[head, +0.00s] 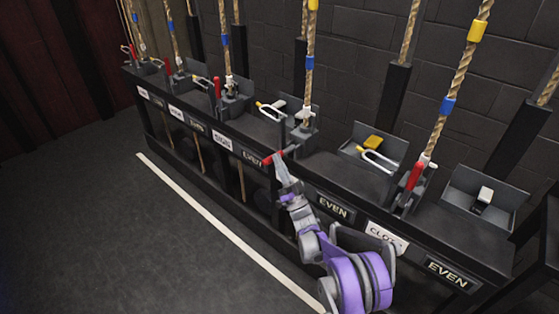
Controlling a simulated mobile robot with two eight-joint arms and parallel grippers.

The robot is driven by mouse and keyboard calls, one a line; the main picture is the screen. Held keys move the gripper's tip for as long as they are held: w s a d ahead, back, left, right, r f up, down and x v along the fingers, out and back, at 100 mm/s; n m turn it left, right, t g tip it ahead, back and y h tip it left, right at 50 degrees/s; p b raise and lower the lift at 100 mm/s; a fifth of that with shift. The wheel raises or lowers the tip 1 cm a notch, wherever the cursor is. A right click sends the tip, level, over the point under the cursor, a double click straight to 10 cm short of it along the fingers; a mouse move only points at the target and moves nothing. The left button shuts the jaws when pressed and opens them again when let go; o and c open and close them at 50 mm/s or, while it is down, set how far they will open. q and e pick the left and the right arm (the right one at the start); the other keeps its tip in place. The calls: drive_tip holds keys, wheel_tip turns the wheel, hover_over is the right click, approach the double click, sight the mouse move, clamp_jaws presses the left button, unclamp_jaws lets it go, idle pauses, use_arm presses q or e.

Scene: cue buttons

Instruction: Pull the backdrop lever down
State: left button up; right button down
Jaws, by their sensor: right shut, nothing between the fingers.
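A row of rope-lock levers with red handles stands on a long black rail. My right gripper (279,165) is shut with nothing between its fingers, at the front edge of the rail near the middle. A red lever handle (273,156) shows right at its fingertips, lying low and forward, below the rope lock (302,121). The fingertips partly cover it, and I cannot tell whether they touch. The levers to the right (414,176) and left (218,88) have upright red handles. I cannot read a backdrop label. My left gripper is not in view.
Labels on the rail front include CLOTH (386,237) and EVEN (334,207). Ropes with blue and yellow bands rise from the locks. Grey trays (486,197) stand between them. A dark brick wall (345,60) is behind. The floor at left (120,240) is clear.

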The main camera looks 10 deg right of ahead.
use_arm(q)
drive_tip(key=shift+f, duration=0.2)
use_arm(e)
drive_tip(key=shift+f, duration=0.25)
drive_tip(key=shift+r, duration=0.1)
